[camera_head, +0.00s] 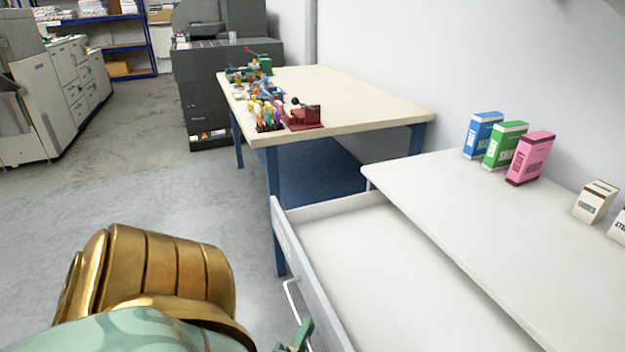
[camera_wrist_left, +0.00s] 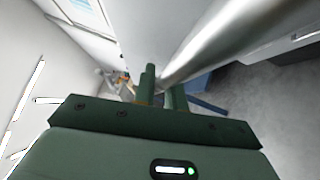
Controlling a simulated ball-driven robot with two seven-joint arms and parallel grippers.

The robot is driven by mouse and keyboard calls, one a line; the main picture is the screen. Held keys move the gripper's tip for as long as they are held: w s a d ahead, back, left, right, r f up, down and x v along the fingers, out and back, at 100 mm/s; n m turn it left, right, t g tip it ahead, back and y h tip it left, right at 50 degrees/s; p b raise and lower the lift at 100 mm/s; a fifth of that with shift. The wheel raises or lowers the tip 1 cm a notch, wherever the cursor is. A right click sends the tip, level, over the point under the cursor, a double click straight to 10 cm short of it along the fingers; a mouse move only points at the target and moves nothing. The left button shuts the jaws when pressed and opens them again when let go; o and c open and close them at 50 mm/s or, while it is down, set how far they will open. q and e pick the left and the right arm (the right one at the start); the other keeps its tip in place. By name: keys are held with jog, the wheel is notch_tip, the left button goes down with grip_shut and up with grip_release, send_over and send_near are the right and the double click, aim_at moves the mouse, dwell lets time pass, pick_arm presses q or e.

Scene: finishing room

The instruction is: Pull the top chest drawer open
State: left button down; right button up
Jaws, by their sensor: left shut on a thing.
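The top chest drawer (camera_head: 375,262) stands well out from under the white chest top (camera_head: 500,225), and the part of its inside that shows is empty. Its bar handle (camera_head: 290,297) is on the drawer front at the lower middle of the head view. My left gripper (camera_head: 297,338) is at the handle, mostly cut off by the bottom edge. In the left wrist view the fingers (camera_wrist_left: 162,92) are shut on the metal handle bar (camera_wrist_left: 215,45), which runs up to the right. My right gripper is not in view.
Blue, green and pink boxes (camera_head: 529,158) and small white cartons (camera_head: 596,201) stand on the chest top. A wooden-topped table (camera_head: 340,95) with tools stands beyond the drawer. Grey floor (camera_head: 150,190) is clear to the left.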

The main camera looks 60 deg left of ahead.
pick_arm(q)
jog(key=c, duration=1.5)
grip_release()
jog(key=shift+o, duration=0.2)
jog(key=p+v, duration=0.1)
jog(key=v, duration=1.5)
jog(key=shift+s+d, duration=0.15)
